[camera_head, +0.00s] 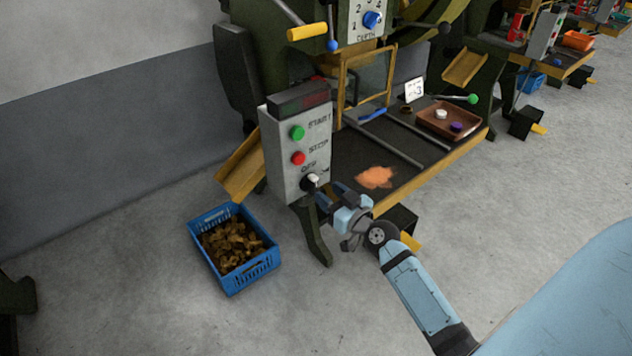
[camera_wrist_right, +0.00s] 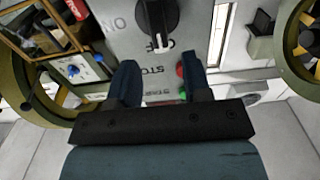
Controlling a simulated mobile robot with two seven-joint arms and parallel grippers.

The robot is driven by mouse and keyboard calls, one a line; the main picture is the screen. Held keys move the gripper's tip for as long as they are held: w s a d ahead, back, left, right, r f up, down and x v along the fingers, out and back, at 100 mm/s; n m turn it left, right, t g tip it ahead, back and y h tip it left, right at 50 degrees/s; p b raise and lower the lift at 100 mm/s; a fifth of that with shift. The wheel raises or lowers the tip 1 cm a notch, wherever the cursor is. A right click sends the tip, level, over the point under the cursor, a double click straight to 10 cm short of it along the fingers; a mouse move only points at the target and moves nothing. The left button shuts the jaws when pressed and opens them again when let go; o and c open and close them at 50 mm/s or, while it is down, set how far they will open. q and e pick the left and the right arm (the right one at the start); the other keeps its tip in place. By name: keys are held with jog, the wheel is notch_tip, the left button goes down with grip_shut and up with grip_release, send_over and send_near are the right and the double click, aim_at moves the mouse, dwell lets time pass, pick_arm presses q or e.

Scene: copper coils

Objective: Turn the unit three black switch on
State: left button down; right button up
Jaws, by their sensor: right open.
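The black switch (camera_head: 312,181) is a rotary knob low on the front of a grey control box (camera_head: 285,170), below a red STOP button (camera_head: 298,158) and a green START button (camera_head: 297,132). In the right wrist view the box appears upside down; the black switch (camera_wrist_right: 158,18) shows there with its white mark towards OFF and ON lettered to one side. My right gripper (camera_head: 322,196) is close to the switch. In the wrist view its fingers (camera_wrist_right: 159,76) are open and empty, short of the knob and apart from it. My left gripper is not in view.
A small card reading 3 (camera_head: 414,91) stands on the machine's dark worktable (camera_head: 350,150) beside a brown tray (camera_head: 432,120). A blue crate (camera_head: 240,283) of scrap stands on the floor left of the box. Similar machines stand farther back. The foreground floor is clear.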

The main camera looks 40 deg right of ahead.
aim_at(316, 183)
jog(key=w, duration=0.5)
jog(key=shift+w+a, duration=0.2)
jog(key=shift+w, duration=0.15)
grip_shut()
